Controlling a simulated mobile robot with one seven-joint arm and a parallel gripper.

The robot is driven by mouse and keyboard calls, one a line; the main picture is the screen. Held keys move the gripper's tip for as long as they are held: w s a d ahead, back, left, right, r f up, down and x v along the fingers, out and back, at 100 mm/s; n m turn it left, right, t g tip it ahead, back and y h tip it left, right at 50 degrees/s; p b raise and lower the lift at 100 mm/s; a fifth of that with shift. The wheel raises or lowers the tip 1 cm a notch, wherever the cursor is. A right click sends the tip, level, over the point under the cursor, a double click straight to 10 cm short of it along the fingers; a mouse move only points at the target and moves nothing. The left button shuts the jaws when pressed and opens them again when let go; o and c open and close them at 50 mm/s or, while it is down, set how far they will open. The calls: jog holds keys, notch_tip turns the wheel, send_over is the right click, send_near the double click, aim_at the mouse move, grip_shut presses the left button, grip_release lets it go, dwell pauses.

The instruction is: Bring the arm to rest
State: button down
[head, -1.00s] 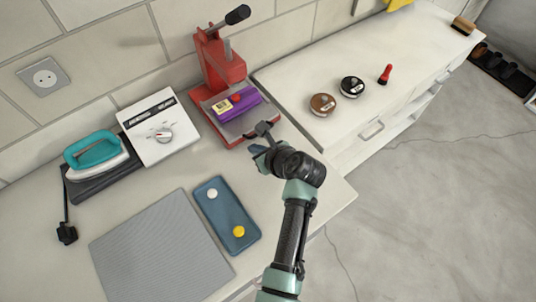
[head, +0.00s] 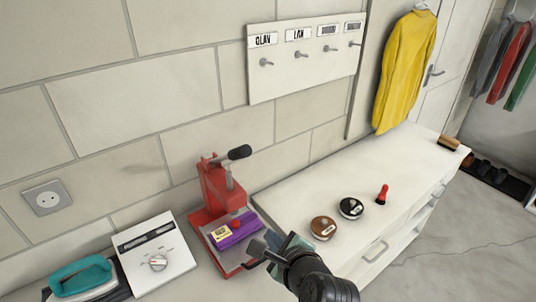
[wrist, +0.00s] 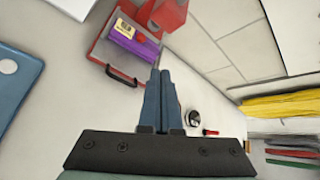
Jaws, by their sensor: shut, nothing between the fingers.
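My gripper (head: 276,242) is shut and empty, its blue fingers together. In the head view it shows in front of the right side of the red press (head: 216,185), and my arm runs out of the picture below it. In the wrist view the shut fingers (wrist: 160,88) point toward the press base (wrist: 99,48), with bench surface behind them. Whether the fingers touch the press's dark front handle (wrist: 125,77) I cannot tell; they appear apart in the wrist view. A purple object with a pale label (head: 230,230) lies on the press.
A brown tin (head: 322,227), a black tin (head: 350,208) and a red brush (head: 383,194) stand on the white cabinet. A white dial box (head: 155,252) and a teal iron (head: 80,277) are left. A hook board (head: 305,65) and yellow jacket (head: 402,70) hang behind.

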notch_tip(320, 180, up, 27)
jog(key=w+n+t+h, duration=0.1)
jog(key=n+t+h, duration=0.2)
jog(key=n+t, duration=0.65)
jog(key=s+r+n+t, duration=0.2)
jog(key=s+r+n, duration=0.2)
jog(key=r, duration=0.4)
jog(key=s+r+n+t, duration=0.2)
jog(key=s+r+n, duration=0.3)
jog(key=r, duration=0.3)
jog(key=s+r+n+t+h, duration=0.1)
jog(key=s+r+n+t, duration=0.2)
jog(key=s+r, duration=0.3)
notch_tip(320, 180, up, 2)
jog(key=shift+s+a+n, duration=0.25)
jog(key=shift+a+n, duration=0.2)
jog(key=shift+n, duration=0.4)
jog(key=shift+f, duration=0.1)
